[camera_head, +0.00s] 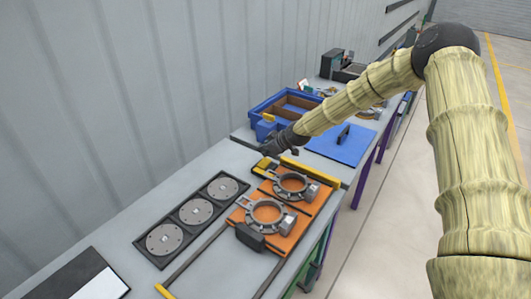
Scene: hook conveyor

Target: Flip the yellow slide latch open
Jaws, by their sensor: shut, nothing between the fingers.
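My gripper (270,150), dark and small in view, is at the end of the arm, over the far end of the orange fixtures. It is shut and empty. A small yellow and black piece (263,167), which looks like the slide latch, lies just below and left of the gripper. A longer yellow bar (312,171) runs to the right from beside it, along the far edge of the fixtures. I cannot tell whether my fingers touch the yellow piece, nor which position the latch is in.
Two orange plates (288,239) with grey ring clamps lie on rails on the grey bench. A black tray (156,261) with three metal discs is to the left. Beyond are a blue bin (262,131) and a blue board (345,153). The floor at right is clear.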

